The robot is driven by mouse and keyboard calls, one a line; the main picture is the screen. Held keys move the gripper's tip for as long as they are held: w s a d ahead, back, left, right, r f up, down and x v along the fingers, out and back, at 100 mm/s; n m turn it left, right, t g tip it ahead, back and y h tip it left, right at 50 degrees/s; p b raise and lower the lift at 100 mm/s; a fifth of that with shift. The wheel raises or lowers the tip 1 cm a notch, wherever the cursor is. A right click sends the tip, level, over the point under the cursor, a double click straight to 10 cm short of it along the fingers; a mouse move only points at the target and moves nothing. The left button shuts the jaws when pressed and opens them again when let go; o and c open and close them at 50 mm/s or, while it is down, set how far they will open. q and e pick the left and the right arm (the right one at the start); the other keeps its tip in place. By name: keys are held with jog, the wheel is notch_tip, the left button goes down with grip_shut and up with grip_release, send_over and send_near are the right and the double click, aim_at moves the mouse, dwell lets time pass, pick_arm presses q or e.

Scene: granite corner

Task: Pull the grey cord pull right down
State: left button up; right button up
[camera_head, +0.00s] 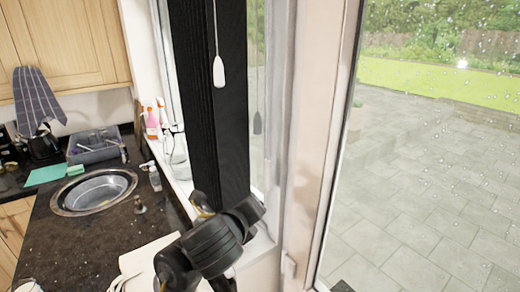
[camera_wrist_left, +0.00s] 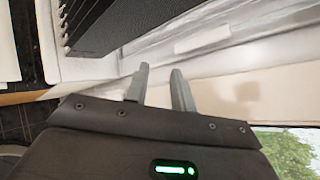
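The grey cord pull (camera_head: 257,122) hangs on a thin cord just right of the dark blind, in front of the window. A similar white cord pull (camera_head: 219,72) hangs higher, in front of the blind. My left arm reaches up from the bottom of the head view, and its gripper is mostly hidden there behind the wrist, below both pulls. In the left wrist view my left gripper (camera_wrist_left: 159,72) has its two grey fingers apart with nothing between them. No pull shows in that view. My right gripper is not seen.
The black pleated blind (camera_head: 208,100) hangs close above my left arm and also shows in the left wrist view (camera_wrist_left: 125,20). A white sill and window frame (camera_head: 299,120) stand beside it. The dark counter (camera_head: 85,225) with a round sink (camera_head: 95,190) lies left.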

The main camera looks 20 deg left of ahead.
aim_at(256, 126)
pick_arm(q)
notch_tip(256, 126, up, 17)
jog(key=s+m+t+y, duration=0.1)
jog(key=m+t+y, duration=0.1)
jog(key=m+t, duration=0.45)
jog(key=shift+m+g, duration=0.85)
jog(key=w+b, duration=0.3)
jog(key=w, duration=0.1)
jog(key=shift+w+r, duration=0.15)
jog(key=shift+w, duration=0.15)
jog(key=w, duration=0.4)
jog(key=shift+a, duration=0.2)
jog(key=shift+w, duration=1)
jog(key=shift+s, duration=0.1)
grip_shut()
